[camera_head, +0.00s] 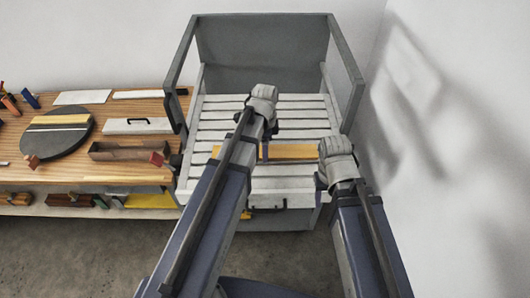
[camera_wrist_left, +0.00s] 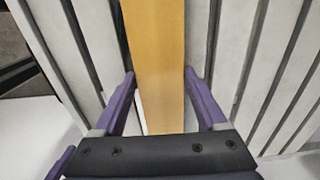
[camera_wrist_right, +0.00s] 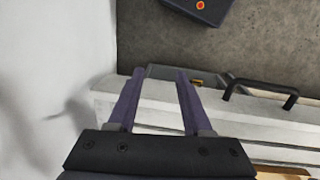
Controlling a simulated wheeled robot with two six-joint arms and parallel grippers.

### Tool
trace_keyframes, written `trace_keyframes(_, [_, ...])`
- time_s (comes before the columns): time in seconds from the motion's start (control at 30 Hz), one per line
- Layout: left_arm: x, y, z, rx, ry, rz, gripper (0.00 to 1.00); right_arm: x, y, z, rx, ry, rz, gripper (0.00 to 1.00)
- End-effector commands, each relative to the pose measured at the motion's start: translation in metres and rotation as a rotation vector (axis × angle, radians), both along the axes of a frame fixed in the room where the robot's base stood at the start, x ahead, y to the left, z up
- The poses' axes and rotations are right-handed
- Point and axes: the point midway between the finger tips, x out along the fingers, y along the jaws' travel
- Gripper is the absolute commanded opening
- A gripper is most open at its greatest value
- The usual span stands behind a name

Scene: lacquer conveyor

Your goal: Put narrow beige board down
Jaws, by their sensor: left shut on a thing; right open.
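The narrow beige board (camera_head: 293,151), yellowish wood, lies crosswise over the white slats of a grey bench-like frame. In the left wrist view the board (camera_wrist_left: 155,60) runs between the two purple fingers of my left gripper (camera_wrist_left: 160,75), which is shut on it. In the head view the left gripper (camera_head: 265,152) is partly hidden behind its own arm. I cannot tell if the board touches the slats or hangs just above. My right gripper (camera_wrist_right: 155,74) is open and empty, near the front edge of the bench above a white drawer front (camera_wrist_right: 160,115).
The slatted bench (camera_head: 210,135) has a tall grey back (camera_head: 262,50) and side rails. A wooden worktable (camera_head: 30,145) at left holds a dark disc (camera_head: 60,142), boards and a wooden box (camera_head: 125,151). A white wall (camera_head: 450,120) stands close at right. Black handles project from the drawers.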

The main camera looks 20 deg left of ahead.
Motion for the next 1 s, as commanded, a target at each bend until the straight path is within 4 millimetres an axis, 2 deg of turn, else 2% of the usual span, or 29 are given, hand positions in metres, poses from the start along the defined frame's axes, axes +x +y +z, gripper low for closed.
trace_keyframes(0.37, [0.0001,0.0,-0.0044,0.0,0.0,0.0,0.02,0.0,0.0,-0.0043,0.0,0.0,0.0,0.5])
trace_keyframes(0.4, [0.0001,0.0,-0.0029,0.0,0.0,0.0,0.78,0.0,0.0,-0.0029,0.0,0.0,0.0,0.5])
trace_keyframes(0.6, [0.0001,0.0,-0.0026,0.0,0.0,0.0,1.0,0.0001,0.0,-0.0026,0.0,0.0,0.0,0.5])
trace_keyframes(1.0, [0.0001,0.0,0.0024,0.0,0.0,0.0,1.0,0.0,0.0,0.0024,0.0,0.0,0.0,0.5])
